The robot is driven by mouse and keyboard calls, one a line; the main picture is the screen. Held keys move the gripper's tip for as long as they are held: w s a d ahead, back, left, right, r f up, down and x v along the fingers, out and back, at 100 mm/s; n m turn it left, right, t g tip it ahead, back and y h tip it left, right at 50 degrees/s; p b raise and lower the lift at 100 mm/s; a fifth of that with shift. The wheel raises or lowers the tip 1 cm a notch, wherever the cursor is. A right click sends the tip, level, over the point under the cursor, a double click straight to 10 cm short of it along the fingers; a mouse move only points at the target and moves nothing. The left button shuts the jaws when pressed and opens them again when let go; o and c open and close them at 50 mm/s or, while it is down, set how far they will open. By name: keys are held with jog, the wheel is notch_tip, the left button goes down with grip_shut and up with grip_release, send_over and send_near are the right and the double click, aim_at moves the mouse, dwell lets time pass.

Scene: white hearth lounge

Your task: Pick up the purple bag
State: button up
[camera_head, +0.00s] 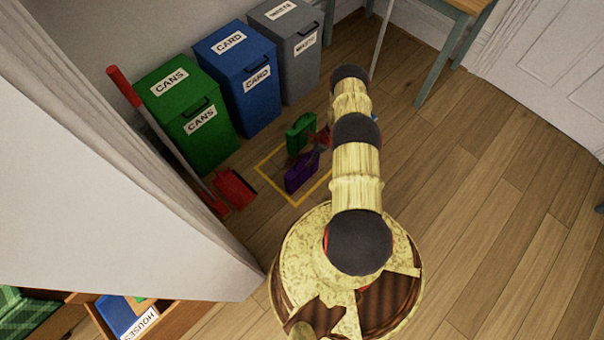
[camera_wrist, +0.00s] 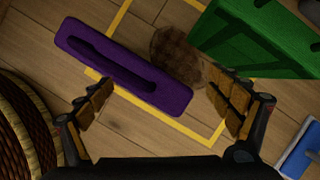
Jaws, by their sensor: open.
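The purple bag (camera_head: 301,173) is on the wooden floor inside a yellow outlined square, in front of the bins. In the wrist view the purple bag (camera_wrist: 122,66) lies slanted across the upper left, with a long dark slot or handle along its top. My gripper (camera_wrist: 162,112) is open and empty, its two fingers apart. The bag shows beyond and partly between the fingertips, its right end near the right finger. I cannot tell whether they touch. In the head view my arm hides part of the gripper.
A green bag (camera_head: 300,133) stands close behind the purple one, with a brown round thing (camera_wrist: 180,55) beside both. Green (camera_head: 187,110), blue (camera_head: 240,75) and grey (camera_head: 288,50) bins line the wall. A red dustpan (camera_head: 235,189) lies left. The floor (camera_head: 480,190) at right is clear.

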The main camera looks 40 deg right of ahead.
jog(key=shift+c, duration=0.8)
jog(key=c, duration=0.7)
